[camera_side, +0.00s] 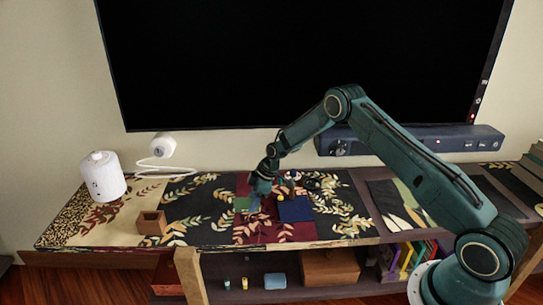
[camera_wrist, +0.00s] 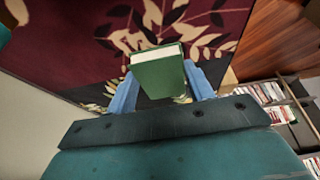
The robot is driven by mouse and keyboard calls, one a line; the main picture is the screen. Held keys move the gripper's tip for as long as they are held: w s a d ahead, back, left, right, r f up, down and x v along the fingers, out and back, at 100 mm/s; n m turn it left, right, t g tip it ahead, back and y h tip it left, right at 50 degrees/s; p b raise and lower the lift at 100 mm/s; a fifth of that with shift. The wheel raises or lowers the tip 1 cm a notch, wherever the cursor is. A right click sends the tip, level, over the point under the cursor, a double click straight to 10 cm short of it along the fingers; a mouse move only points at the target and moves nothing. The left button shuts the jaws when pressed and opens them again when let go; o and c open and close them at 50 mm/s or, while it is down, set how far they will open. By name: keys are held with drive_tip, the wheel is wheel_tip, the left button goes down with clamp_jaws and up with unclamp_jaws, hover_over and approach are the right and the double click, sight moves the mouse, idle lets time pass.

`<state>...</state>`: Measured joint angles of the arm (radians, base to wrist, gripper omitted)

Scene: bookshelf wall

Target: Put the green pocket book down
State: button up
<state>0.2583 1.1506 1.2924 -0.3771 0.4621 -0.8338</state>
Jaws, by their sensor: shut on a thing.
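The green pocket book (camera_wrist: 158,76) is between the two blue fingers of my gripper (camera_wrist: 161,71) in the wrist view, its pale page edge facing away from the palm. My gripper is shut on it. In the side view my gripper (camera_side: 260,191) is low over the patterned cloth, and the green book (camera_side: 242,204) shows as a small patch just left of the fingers. Whether the book touches the cloth is hard to tell.
A dark blue flat item (camera_side: 296,210) and a yellow ball (camera_side: 280,198) are close right of my gripper. A small open wooden box (camera_side: 151,223) and a white cylinder (camera_side: 103,177) stand left. A blue bar (camera_side: 440,140) and big screen (camera_side: 300,60) are behind. Cloth between box and gripper looks clear.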

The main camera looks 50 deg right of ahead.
sight(255, 216)
drive_tip(key=shift+f, duration=2.15)
drive_tip(key=shift+f, duration=0.15)
drive_tip(key=o, duration=1)
drive_tip(key=shift+v, duration=6.2)
drive_tip(key=shift+w, duration=0.1)
drive_tip(key=shift+a, duration=0.1)
